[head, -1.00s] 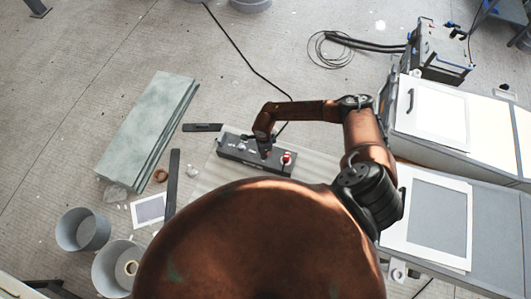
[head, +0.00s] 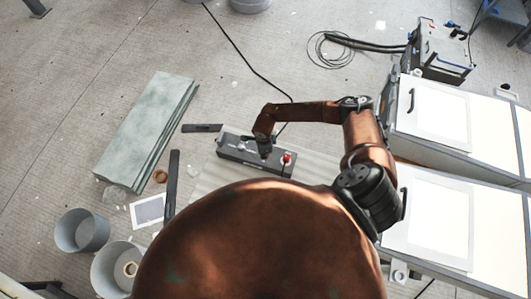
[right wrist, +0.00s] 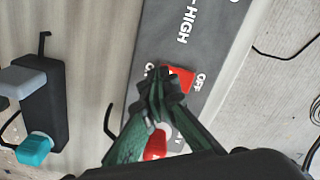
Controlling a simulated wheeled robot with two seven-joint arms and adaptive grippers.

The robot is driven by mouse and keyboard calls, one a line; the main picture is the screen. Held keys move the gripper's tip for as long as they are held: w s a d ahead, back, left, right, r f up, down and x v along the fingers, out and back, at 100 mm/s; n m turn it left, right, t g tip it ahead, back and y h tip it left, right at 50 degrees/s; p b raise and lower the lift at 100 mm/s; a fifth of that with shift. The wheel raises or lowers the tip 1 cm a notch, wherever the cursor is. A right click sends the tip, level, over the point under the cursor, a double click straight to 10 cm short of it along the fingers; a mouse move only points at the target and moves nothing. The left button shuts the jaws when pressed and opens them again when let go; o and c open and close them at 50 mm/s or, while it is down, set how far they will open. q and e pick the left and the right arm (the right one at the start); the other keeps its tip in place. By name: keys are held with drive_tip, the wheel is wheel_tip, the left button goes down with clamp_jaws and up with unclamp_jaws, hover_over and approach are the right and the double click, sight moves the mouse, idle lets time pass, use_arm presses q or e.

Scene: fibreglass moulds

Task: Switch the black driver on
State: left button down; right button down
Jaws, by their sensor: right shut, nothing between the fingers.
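The black driver (head: 230,151), a long dark box, lies on the ribbed board in the head view. In the right wrist view the driver (right wrist: 200,30) shows white lettering with "HIGH" and "OFF". A red rocker switch (right wrist: 183,77) sits beside "OFF", partly hidden by my fingertips. My right gripper (right wrist: 166,88) is shut and empty, with its tips at the switch; whether they touch it I cannot tell. It also shows over the driver in the head view (head: 264,150). A red part (right wrist: 155,145) shows between the fingers. My left gripper is not in view.
A dark tool with a teal end (right wrist: 37,148) lies left of the driver. A cable (head: 245,60) crosses the floor.

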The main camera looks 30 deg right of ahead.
drive_tip(key=shift+r+p, duration=2.3)
drive_tip(key=shift+r, duration=1.2)
